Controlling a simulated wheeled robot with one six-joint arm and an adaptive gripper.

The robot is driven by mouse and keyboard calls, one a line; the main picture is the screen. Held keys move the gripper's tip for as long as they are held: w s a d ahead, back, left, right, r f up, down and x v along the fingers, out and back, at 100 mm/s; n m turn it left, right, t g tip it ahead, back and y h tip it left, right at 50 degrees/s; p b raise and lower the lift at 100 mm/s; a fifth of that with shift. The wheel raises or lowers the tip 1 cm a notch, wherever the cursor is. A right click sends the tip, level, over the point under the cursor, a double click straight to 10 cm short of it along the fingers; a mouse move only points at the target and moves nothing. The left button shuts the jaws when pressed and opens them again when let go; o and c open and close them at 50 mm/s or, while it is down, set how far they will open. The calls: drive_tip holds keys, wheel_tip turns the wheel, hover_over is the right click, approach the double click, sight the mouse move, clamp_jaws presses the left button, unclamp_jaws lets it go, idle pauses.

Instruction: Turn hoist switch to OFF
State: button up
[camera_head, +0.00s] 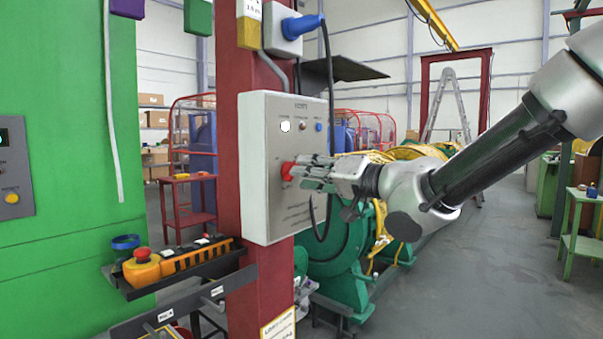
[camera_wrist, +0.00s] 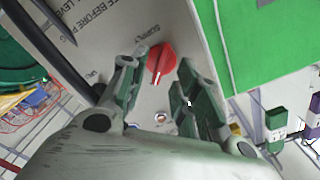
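The hoist switch is a red rotary knob (camera_head: 287,171) on the front of a light grey control box (camera_head: 254,170), which is fixed to a red post. In the wrist view the red knob (camera_wrist: 161,62) shows a white pointer line at its lower end, near lettering that reads "SUPPLY". My gripper (camera_head: 303,172) reaches the box from the right, at the knob. In the wrist view its fingers (camera_wrist: 163,70) are apart, one on each side of the knob, with gaps showing. I cannot tell how deep the fingertips reach around it.
The box also carries a white lamp (camera_head: 285,126), a small middle element and a blue button (camera_head: 318,127). A dark cable (camera_head: 331,110) hangs beside it. A shelf with a yellow pendant and red stop button (camera_head: 142,266) stands lower left. Green machinery (camera_head: 345,240) lies behind.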

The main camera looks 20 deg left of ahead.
drive_tip(key=x, duration=0.2)
drive_tip(key=shift+w+a, duration=0.1)
drive_tip(key=shift+a, duration=0.2)
clamp_jaws()
